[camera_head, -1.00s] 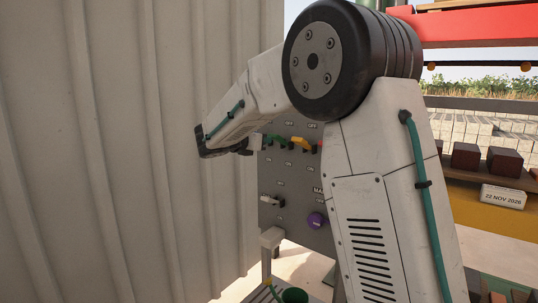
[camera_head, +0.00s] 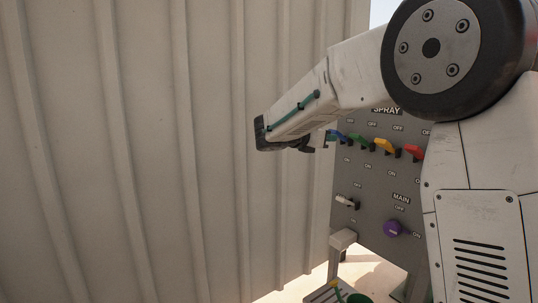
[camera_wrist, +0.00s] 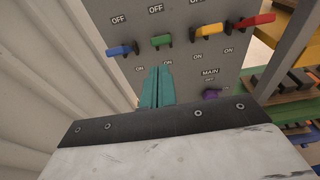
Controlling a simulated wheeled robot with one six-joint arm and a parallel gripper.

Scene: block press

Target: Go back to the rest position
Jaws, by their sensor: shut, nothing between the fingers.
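My gripper (camera_wrist: 158,72) shows in the wrist view as two teal fingers pressed together, with nothing between them. They point toward the grey control panel (camera_wrist: 185,62), below the blue lever (camera_wrist: 119,51) and the green lever (camera_wrist: 161,41); I cannot tell the exact gap. In the head view my arm bends left across the upper right, and its wrist end hangs left of the panel (camera_head: 365,205). The yellow lever (camera_head: 384,145) and red lever (camera_head: 413,152) sit beside the green one. My arm hides the panel's right part.
A ribbed pale metal wall (camera_head: 150,150) fills the left, close to my wrist. A white lever (camera_head: 346,202) and purple knob (camera_head: 393,228) sit lower on the panel. Wooden shelves with dark blocks (camera_wrist: 268,78) stand at right in the wrist view.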

